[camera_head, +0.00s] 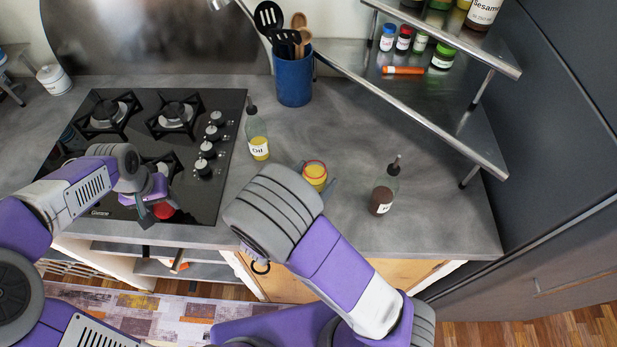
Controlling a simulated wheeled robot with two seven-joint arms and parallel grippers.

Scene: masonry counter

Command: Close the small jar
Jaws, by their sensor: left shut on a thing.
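The small jar (315,176) has yellow contents and a red rim, and stands upright on the counter right of the oil bottle. Its top looks uncovered. My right gripper (314,175) has its grey fingers spread on either side of the jar; I see no clear grip on it. My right wrist hides part of the gripper. My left gripper (162,208) is shut on a round red lid (164,211), held over the front edge of the hob, left of the jar.
An oil bottle (257,138) and a dark sauce bottle (383,195) flank the jar. The hob (120,190) lies to the left. A blue utensil pot (293,80) stands behind. A metal shelf (450,110) with several spice jars overhangs the back right.

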